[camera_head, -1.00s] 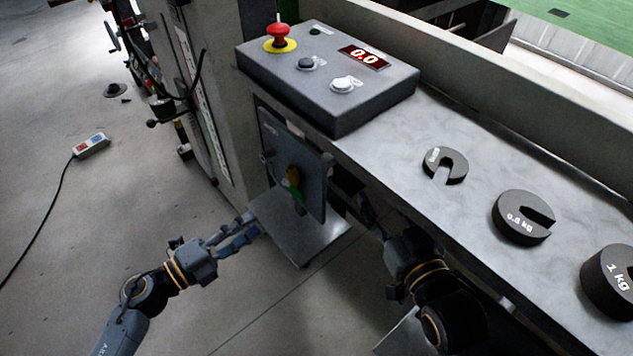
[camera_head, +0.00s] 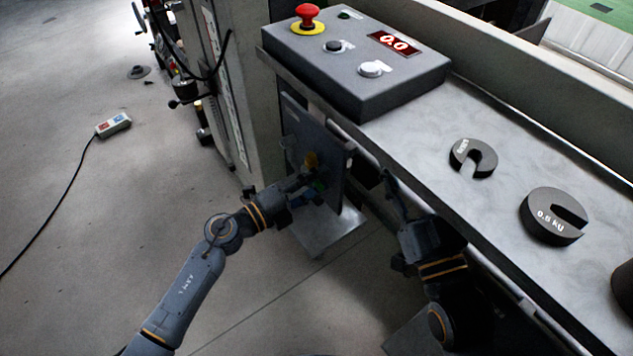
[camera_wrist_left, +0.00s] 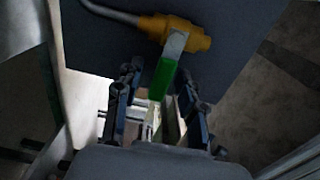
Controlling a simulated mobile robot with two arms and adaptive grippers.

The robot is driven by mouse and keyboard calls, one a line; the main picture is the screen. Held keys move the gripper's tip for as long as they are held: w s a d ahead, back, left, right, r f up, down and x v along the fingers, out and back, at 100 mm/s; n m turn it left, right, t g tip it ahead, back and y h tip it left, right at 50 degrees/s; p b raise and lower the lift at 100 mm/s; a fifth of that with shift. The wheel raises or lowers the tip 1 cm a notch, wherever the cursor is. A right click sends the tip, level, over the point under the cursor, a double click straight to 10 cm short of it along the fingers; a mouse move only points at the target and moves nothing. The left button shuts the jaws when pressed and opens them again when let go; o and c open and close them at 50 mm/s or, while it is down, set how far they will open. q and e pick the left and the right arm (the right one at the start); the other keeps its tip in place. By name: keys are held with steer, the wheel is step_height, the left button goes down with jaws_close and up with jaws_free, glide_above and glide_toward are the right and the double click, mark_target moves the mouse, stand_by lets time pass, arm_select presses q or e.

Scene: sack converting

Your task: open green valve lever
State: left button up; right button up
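The valve has a yellow body (camera_wrist_left: 190,36) and a green lever (camera_wrist_left: 162,80) hanging down from it, on a dark upright panel (camera_wrist_left: 238,20). In the left wrist view my left gripper (camera_wrist_left: 160,98) has its fingers apart, one on each side of the green lever. The lever's lower end lies between them; I cannot tell if a finger touches it. In the head view the left gripper (camera_head: 308,186) is at the panel, just below the yellow valve body (camera_head: 311,160), and mostly covers the lever. My right gripper (camera_head: 393,195) is beside the bench edge, dark and apart from the valve.
A control box (camera_head: 360,75) with a red emergency button (camera_head: 307,15) stands on the grey bench (camera_head: 420,125) above the panel. Slotted weights (camera_head: 553,215) lie on the bench to the right. A metal plate (camera_head: 325,235) is below the panel. The floor at left is mostly clear.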

arm_select(q)
steer(key=shift+c, duration=0.4)
jaws_close()
